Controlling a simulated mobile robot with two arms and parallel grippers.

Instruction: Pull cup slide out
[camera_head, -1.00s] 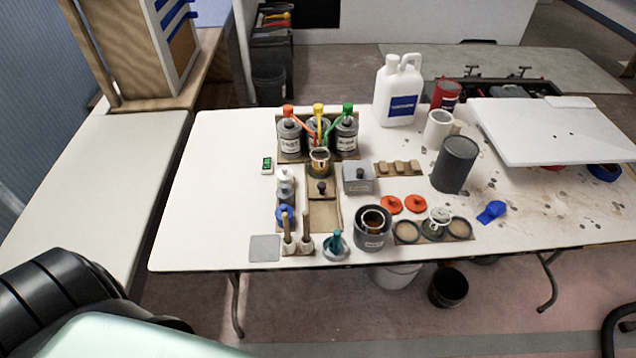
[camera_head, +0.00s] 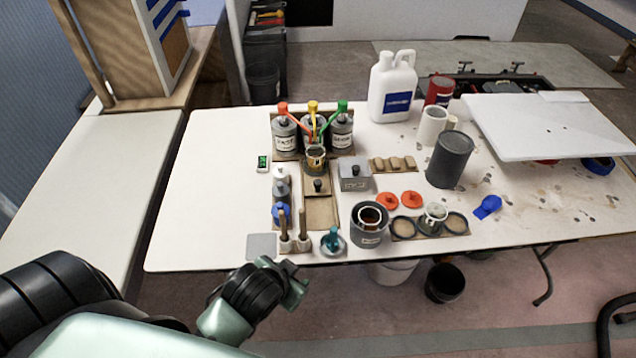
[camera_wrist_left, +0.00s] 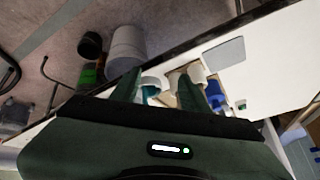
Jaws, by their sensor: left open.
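The cup slide (camera_head: 317,193) is a small wooden slide with a dark round knob, lying in a wooden track (camera_head: 321,213) on the table. A cup (camera_head: 315,158) with a dark top stands at its far end, in front of the bottles. My left gripper (camera_head: 295,278) is in front of the table's near edge, apart from the slide and nearer to me. In the left wrist view its two fingers (camera_wrist_left: 165,88) are spread, with nothing clearly held between them. The slide's knob cannot be made out in that view. My right gripper is not in view.
Two upright wooden handles in a holder (camera_head: 293,241), a teal-knobbed piece (camera_head: 332,242) and a grey can (camera_head: 369,226) stand near the front edge. Pump-topped bottles (camera_head: 313,132) stand behind the track. A grey square (camera_head: 261,246) lies at front left. The table's left part is clear.

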